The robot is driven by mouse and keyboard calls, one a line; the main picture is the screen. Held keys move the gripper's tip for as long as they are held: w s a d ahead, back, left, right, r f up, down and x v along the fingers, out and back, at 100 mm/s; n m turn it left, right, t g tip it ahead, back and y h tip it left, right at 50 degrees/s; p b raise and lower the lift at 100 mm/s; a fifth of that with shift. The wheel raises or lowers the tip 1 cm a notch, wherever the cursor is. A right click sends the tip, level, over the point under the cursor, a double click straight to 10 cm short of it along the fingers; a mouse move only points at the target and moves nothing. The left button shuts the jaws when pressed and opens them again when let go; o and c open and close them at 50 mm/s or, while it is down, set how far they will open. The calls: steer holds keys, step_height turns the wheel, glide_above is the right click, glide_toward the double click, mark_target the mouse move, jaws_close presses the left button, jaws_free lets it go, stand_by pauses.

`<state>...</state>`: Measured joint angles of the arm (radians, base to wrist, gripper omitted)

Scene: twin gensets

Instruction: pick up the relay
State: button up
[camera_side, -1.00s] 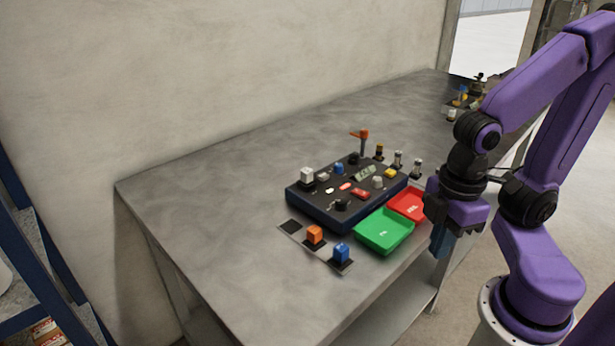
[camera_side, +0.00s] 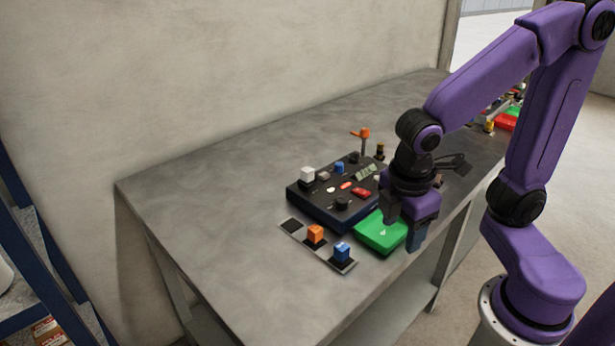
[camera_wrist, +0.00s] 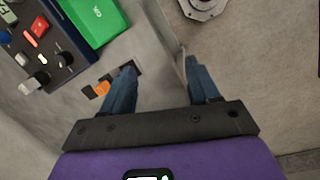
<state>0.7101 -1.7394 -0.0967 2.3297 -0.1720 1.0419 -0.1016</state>
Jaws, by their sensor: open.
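No part carries a readable relay label; the likely candidates are an orange block (camera_side: 315,233) and a blue block (camera_side: 341,251), upright on a flat strip (camera_side: 303,235) at the table's front. The strip's left dark square is empty. My gripper (camera_side: 403,232) is open and empty, pointing down above and beside the green tray, to the right of both blocks. In the wrist view my gripper's (camera_wrist: 160,72) two blue fingers are spread apart. The orange block (camera_wrist: 102,88) shows left of the left finger; the blue block is not clearly seen, probably behind that finger.
A dark blue panel (camera_side: 322,211) with knobs, buttons and a white block (camera_side: 307,174) stands behind the strip. A green tray (camera_side: 375,237) lies right of it. An orange-topped post (camera_side: 362,140) rises at the back. The table's left side is clear.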

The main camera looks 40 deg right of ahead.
steer(key=w+a+f+n+t+h, duration=0.1)
steer(key=w+a+n+h, duration=0.15)
steer(key=w, duration=0.65)
steer(key=w+a+n+h, duration=0.15)
steer(key=w+h, duration=0.25)
steer(key=w, duration=0.4)
steer(key=n+t+h, duration=0.1)
steer(key=n+h, duration=0.1)
steer(key=h, duration=0.5)
glide_toward(306, 170)
steer(key=x, duration=0.7)
steer(key=shift+s+d+r, duration=0.1)
steer(key=shift+s+r, duration=0.05)
steer(key=shift+s, duration=0.1)
steer(key=shift+w+x, duration=0.1)
steer(key=shift+x, duration=1.25)
steer(key=shift+w+x, duration=0.15)
steer(key=shift+x, duration=1.2)
steer(key=c, duration=1.1)
